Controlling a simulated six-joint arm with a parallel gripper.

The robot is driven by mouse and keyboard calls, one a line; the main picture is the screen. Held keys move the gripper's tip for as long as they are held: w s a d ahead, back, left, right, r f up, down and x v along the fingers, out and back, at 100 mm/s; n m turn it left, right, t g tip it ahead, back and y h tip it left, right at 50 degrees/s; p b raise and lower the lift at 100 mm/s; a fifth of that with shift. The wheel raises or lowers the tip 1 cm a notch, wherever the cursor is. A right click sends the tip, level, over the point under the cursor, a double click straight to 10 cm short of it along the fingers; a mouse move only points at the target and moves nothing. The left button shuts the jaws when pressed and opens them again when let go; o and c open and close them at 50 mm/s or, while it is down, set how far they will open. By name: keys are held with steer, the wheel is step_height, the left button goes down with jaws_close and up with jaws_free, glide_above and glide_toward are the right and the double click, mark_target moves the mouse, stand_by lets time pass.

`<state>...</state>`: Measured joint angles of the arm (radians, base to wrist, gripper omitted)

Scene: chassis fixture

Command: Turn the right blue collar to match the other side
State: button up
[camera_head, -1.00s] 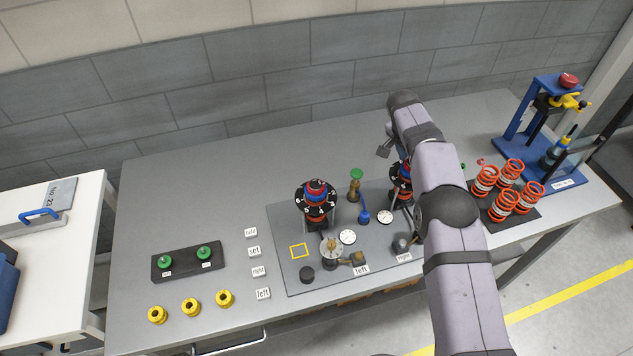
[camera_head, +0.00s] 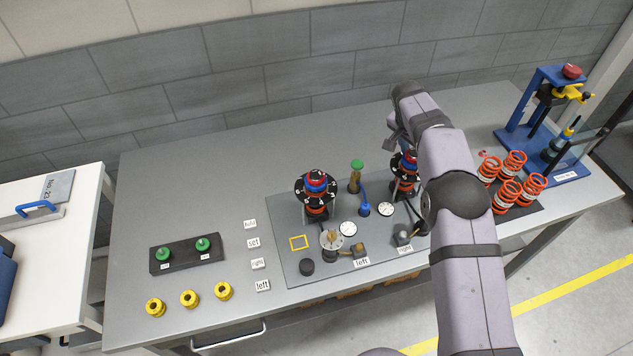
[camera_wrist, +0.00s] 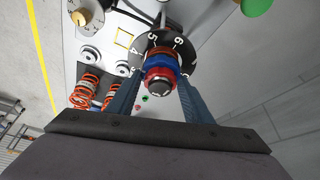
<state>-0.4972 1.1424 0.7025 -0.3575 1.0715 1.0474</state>
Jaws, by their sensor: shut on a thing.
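The right blue collar (camera_head: 408,167) sits on the right upright unit, under a red cap and above a black numbered ring; my arm partly covers it. The wrist view shows this collar (camera_wrist: 161,61) from above, with the red ring and dark knob nearest the camera. My gripper (camera_wrist: 160,75) has a finger on each side and is shut on the blue collar. Exact contact is hard to see. The other side's blue collar (camera_head: 316,184) stands on the left unit above a black numbered ring (camera_head: 301,188), with a red top.
Orange springs (camera_head: 508,190) and a blue press (camera_head: 515,140) stand to the right. The bench's back left is clear.

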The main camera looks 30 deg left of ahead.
steer(key=n+y+b, duration=0.1)
steer(key=n, duration=0.3)
steer(key=shift+r+y+b, duration=0.1)
steer(key=shift+y+b, duration=0.2)
steer(key=shift+n+y+p, duration=0.35)
steer(key=shift+n+y, duration=0.2)
steer(key=shift+n, duration=0.9)
steer(key=shift+n+y+p, duration=0.35)
steer(key=shift+n+y, duration=0.2)
steer(key=shift+n, duration=0.9)
steer(key=shift+n+g+y, duration=0.4)
steer(key=shift+n+y, duration=0.05)
steer(key=shift+n, duration=1.05)
steer(key=shift+n+g+y, duration=0.4)
steer(key=shift+n+y, duration=0.05)
steer(key=shift+n, duration=1.05)
steer(key=shift+r, duration=0.1)
steer(key=n+g+p, duration=0.1)
steer(key=n+p, duration=0.1)
steer(key=shift+r+n, duration=0.1)
steer(key=shift+n, duration=0.2)
steer(key=shift+n+y, duration=0.3)
steer(key=shift+n, duration=0.1)
